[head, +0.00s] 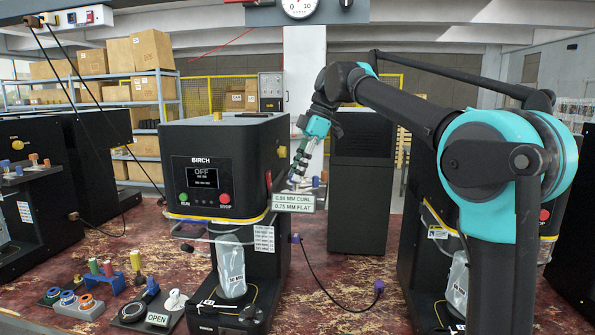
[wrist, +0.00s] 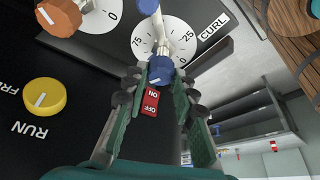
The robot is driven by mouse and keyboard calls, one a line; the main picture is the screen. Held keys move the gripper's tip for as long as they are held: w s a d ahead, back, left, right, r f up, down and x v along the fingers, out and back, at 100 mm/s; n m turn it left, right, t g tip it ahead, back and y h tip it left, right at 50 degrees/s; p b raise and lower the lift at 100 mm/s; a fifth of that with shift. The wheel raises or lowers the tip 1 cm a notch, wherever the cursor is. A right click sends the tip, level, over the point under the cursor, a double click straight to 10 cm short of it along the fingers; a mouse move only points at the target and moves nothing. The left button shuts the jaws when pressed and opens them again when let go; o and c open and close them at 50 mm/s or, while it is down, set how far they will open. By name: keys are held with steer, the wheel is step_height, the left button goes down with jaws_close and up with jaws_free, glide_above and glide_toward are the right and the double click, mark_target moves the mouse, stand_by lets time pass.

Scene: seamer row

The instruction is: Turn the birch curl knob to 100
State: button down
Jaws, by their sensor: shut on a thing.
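The birch machine (head: 207,185) is a black box with a screen reading OFF. My gripper (head: 297,172) is at its right side, and the knob is hidden from the head view. In the wrist view a white dial marked CURL (wrist: 187,32) shows 75, 0 and 25.
A yellow RUN knob (wrist: 43,96) and a brown knob (wrist: 60,17) are to the left.

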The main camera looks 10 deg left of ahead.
steer(key=shift+w+n+g+h, duration=0.1)
steer(key=shift+n+g+h, duration=0.45)
steer(key=shift+n, duration=1.55)
steer(key=c, duration=1.2)
jaws_free()
steer(key=v, duration=1.2)
steer(key=shift+w, duration=0.15)
